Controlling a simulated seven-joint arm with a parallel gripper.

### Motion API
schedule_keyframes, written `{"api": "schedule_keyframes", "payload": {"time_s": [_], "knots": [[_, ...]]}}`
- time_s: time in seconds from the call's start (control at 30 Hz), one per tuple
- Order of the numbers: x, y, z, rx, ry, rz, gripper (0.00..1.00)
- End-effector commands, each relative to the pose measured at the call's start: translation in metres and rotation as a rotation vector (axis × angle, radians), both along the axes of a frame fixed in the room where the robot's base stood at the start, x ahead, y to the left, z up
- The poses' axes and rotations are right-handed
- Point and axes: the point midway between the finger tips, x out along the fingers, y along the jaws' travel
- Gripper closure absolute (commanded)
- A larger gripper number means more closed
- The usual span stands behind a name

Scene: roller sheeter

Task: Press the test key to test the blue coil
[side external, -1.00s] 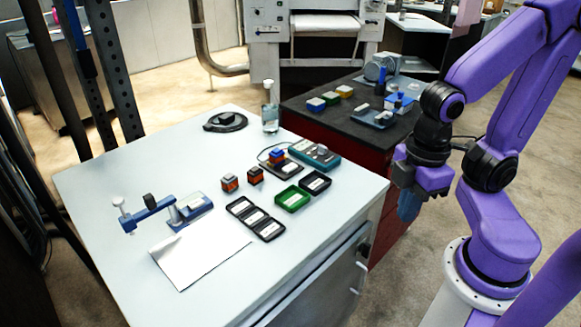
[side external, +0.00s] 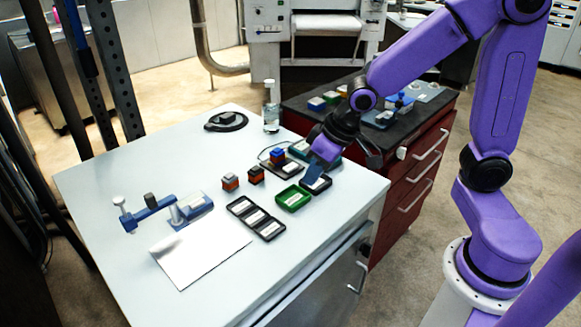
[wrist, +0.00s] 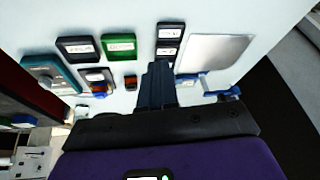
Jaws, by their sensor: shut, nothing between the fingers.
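The blue coil (side external: 277,153), a small block with a blue top and orange-red lower part, stands on a dark plate (side external: 284,170) wired to a teal tester box (side external: 296,147). My gripper (side external: 313,178) is shut and empty, pointing down just right of the coil, above the black tray. It hides much of the tester, and I cannot make out the test key in the side view. In the wrist view, the teal tester (wrist: 52,76) lies at the left with a small grey part on it, and the coil's plate (wrist: 96,74) beside it. My closed fingers (wrist: 160,70) are apart from both.
Two orange-grey blocks (side external: 230,181) stand left of the coil. A green tray (side external: 292,198), a black tray (side external: 318,184) and a black divided tray (side external: 254,218) lie in front. A blue clamp-like device (side external: 190,207) and metal sheet (side external: 202,250) are at left. The front-right tabletop is clear.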

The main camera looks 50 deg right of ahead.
Motion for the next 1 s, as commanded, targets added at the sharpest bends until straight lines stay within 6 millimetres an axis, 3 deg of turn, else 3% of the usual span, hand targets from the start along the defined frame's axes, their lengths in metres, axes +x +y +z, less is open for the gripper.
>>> {"api": "schedule_keyframes", "payload": {"time_s": [0.03,0.2,0.5,0.73,1.0], "knots": [[0.019,-0.006,-0.004,0.025,-0.016,-0.072,1.0],[0.077,-0.03,-0.012,0.121,-0.085,-0.292,1.0],[0.163,-0.097,-0.028,0.301,-0.213,-0.64,1.0],[0.196,-0.138,-0.036,0.4,-0.279,-0.798,1.0],[0.203,-0.151,-0.037,0.43,-0.299,-0.839,1.0]]}}
